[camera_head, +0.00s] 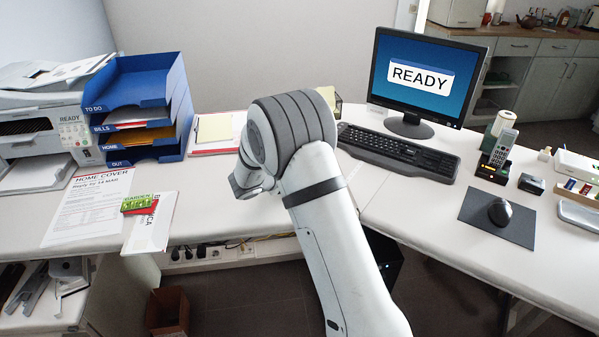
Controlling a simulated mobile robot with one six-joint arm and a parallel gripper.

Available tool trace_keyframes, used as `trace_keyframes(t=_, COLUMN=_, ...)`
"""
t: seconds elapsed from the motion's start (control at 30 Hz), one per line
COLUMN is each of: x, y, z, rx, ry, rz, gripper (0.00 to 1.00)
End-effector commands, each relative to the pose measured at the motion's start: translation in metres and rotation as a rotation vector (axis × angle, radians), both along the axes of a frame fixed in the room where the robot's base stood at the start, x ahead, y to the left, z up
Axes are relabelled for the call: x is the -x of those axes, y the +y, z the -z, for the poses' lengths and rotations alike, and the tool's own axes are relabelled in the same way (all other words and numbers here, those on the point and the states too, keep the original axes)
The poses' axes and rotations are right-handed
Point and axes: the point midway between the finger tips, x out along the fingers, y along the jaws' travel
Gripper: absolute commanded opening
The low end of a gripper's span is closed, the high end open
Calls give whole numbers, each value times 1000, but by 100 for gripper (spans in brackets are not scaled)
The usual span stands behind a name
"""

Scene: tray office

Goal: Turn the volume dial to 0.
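I cannot pick out a volume dial in the head view. My arm reaches up the middle of the picture and bends over above the desk. My gripper (241,187) shows only as a small dark end at the left of the bend, mostly hidden behind the wrist. Its fingers cannot be made out, so I cannot tell whether it is open or shut. Nothing is seen held in it.
A printer (45,128) and blue letter trays (177,110) stand at left. Papers (92,205) lie before them. A monitor (378,85), keyboard (400,150), phone (503,147), small black box (531,183) and mouse (499,211) on a mat (478,213) occupy the right desk.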

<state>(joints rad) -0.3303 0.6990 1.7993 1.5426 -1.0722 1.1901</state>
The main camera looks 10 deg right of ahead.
Motion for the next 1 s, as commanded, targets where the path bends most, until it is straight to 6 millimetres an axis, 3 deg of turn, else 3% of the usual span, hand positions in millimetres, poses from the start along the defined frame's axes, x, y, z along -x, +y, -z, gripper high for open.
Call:
trace_keyframes(t=0.37, x=0, y=0, z=1, rx=3, ry=2, rz=-1, gripper=0)
trace_keyframes(t=0.4, x=0, y=0, z=1, rx=3, ry=2, rz=-1, gripper=21)
trace_keyframes(t=0.63, x=0, y=0, z=0, rx=2, ry=1, rz=0, gripper=40)
trace_keyframes(t=1.0, x=0, y=-1, z=-1, rx=-34, ry=-5, rz=0, gripper=40)
